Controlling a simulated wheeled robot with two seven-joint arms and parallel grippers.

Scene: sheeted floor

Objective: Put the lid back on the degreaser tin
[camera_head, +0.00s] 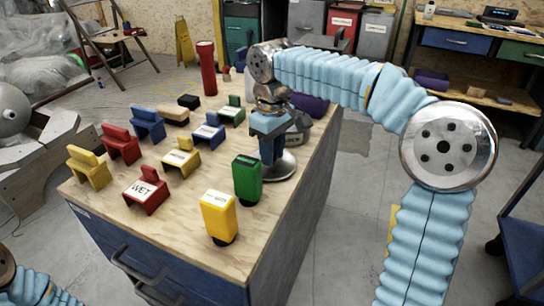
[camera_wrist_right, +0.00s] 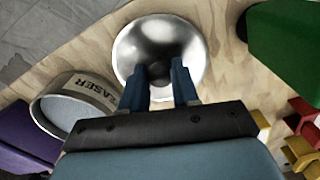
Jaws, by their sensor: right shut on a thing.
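The silver round lid (camera_head: 284,167) is at the right side of the wooden bench top, low against the wood; I cannot tell whether it touches. My right gripper (camera_head: 268,155) points down over its middle. In the right wrist view the two blue fingers (camera_wrist_right: 160,88) are shut on the middle of the lid (camera_wrist_right: 158,38), where its grip is mostly hidden. The degreaser tin (camera_wrist_right: 62,108) stands beside the lid, open-topped, its label partly readable as "EASER". In the head view the grey tin (camera_head: 302,124) is partly hidden behind my right gripper. My left gripper is out of view.
A green bottle (camera_head: 247,178) and a yellow bottle (camera_head: 218,215) stand near the lid. Several coloured chair-shaped blocks (camera_head: 122,145) fill the left of the bench top (camera_head: 110,202). A red cylinder (camera_head: 207,68) stands at the back. A purple thing (camera_wrist_right: 25,140) is beside the tin.

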